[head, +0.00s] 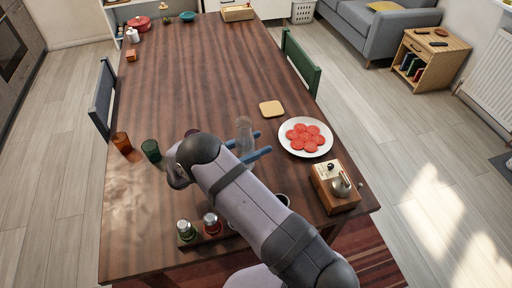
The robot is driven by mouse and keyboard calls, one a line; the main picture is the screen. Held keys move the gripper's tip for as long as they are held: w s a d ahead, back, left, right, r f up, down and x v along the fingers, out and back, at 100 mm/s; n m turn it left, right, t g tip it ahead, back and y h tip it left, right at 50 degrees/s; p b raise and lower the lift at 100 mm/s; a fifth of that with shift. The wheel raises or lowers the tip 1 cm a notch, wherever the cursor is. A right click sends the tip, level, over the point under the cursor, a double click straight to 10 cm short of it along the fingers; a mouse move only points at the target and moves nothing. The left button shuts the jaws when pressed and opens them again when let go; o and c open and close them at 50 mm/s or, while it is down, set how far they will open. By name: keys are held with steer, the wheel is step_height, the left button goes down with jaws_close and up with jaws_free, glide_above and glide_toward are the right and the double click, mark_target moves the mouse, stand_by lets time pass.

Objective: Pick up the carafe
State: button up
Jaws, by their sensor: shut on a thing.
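The carafe (244,128) is a clear, greyish glass vessel near the middle of the wooden table. It appears upright, and its lower part is partly hidden by my gripper. My gripper (264,143) has two blue fingers, one on each side of the carafe, and is shut on it. I cannot tell whether the carafe's base touches the table.
Amber (122,143) and green (151,150) glasses stand left. The far table middle is clear.

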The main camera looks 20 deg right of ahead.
step_height(320, 180, up, 8)
steer(key=shift+f+b, duration=0.15)
steer(key=shift+b, duration=0.2)
stand_by(0.4)
